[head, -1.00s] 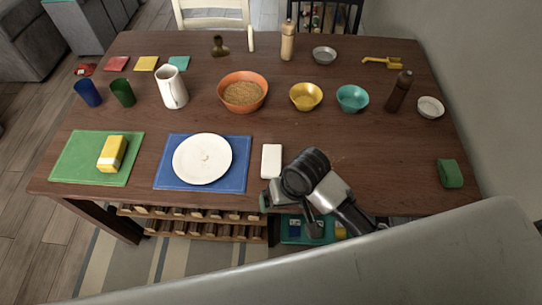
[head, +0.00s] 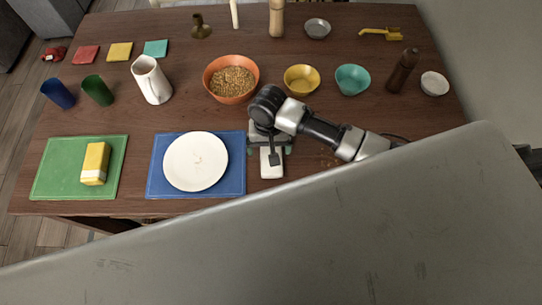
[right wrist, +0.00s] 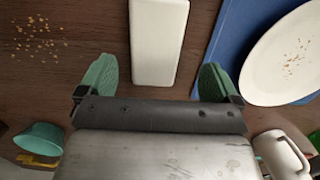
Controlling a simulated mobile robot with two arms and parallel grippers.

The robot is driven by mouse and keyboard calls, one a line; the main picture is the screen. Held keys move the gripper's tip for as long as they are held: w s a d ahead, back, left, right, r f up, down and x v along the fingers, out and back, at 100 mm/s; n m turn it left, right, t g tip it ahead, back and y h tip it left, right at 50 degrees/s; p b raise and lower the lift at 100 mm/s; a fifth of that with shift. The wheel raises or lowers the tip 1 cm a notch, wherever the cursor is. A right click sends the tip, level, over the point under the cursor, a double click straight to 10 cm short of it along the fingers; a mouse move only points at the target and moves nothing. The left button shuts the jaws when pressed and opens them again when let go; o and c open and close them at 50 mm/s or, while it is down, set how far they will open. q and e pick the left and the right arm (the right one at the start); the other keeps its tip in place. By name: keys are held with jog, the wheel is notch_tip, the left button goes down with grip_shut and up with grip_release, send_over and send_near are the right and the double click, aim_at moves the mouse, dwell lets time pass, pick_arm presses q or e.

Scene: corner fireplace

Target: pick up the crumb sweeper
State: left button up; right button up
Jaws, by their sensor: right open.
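A white oblong block (head: 271,163), which looks to be the crumb sweeper, lies on the dark wooden table (head: 180,115) just right of the blue placemat. My right gripper (head: 269,146) is over its far end, open and empty. In the right wrist view the block (right wrist: 158,42) runs in from the top edge, lined up between the two green fingertips (right wrist: 157,80), with a gap on each side. Its far part is cut off by the frame. My left gripper is not in view.
A white plate (head: 196,162) with crumbs sits on the blue placemat (head: 236,186), close left of the block. An orange bowl (head: 211,87), a yellow bowl (head: 301,80) and a teal bowl (head: 352,80) stand beyond my gripper. Loose crumbs (right wrist: 40,38) lie on the table.

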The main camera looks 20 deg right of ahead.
jog(key=shift+f, duration=0.4)
jog(key=f, duration=0.3)
jog(key=shift+s+d+f+p, duration=0.2)
jog(key=shift+s+f+p, duration=0.05)
jog(key=shift+s+p, duration=0.1)
jog(key=shift+f, duration=0.55)
jog(key=c, duration=1)
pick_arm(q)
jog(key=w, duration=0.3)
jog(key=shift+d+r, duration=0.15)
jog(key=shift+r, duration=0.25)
pick_arm(e)
jog(key=shift+c, duration=0.2)
jog(key=shift+r, duration=0.1)
